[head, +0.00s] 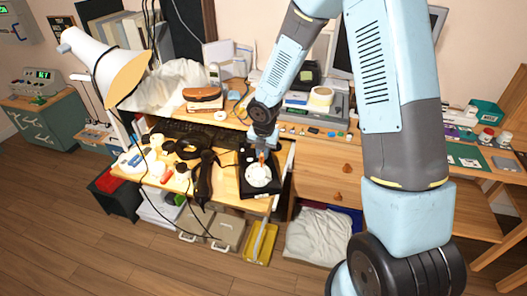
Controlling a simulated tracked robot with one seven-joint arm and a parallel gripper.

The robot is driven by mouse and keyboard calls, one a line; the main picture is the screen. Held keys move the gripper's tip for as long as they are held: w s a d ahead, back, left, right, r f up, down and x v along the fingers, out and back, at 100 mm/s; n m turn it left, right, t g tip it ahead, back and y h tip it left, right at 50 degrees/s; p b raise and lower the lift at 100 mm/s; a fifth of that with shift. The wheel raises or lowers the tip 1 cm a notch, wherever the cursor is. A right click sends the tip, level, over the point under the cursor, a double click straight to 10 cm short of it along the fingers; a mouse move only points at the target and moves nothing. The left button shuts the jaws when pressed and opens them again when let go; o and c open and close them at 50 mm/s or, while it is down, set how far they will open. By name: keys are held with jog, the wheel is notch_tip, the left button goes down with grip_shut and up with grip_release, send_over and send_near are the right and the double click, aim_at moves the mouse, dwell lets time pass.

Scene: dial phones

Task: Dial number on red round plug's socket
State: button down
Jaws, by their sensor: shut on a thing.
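A black dial phone (250,190) with a round white dial (257,176) lies on the front part of the desk. My gripper (262,158) points down over the far edge of the dial. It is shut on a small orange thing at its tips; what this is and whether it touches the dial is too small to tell. A black handset or similar long dark object (204,178) lies left of the phone. Small coloured pieces (313,130) line the raised shelf behind. I cannot make out a red round plug or its socket. The digits are unreadable.
A white desk lamp (88,50) leans in at left, its cable crossing the desk. A keyboard (195,132) and pale cups crowd the desk's left side. A wooden drawer unit (318,160) stands right of the phone. Bins and a yellow tray (261,243) are below.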

jog(key=shift+w, duration=0.1)
jog(key=shift+w+d+f, duration=0.15)
jog(key=shift+w+f, duration=0.05)
jog(key=shift+w, duration=0.2)
jog(key=shift+w+f, duration=0.2)
jog(key=shift+f, duration=0.25)
dwell(1.1)
jog(key=shift+s+d, duration=0.1)
jog(key=shift+s+d+f, duration=0.15)
jog(key=shift+s+d, duration=0.1)
jog(key=shift+d, duration=0.15)
dwell(0.6)
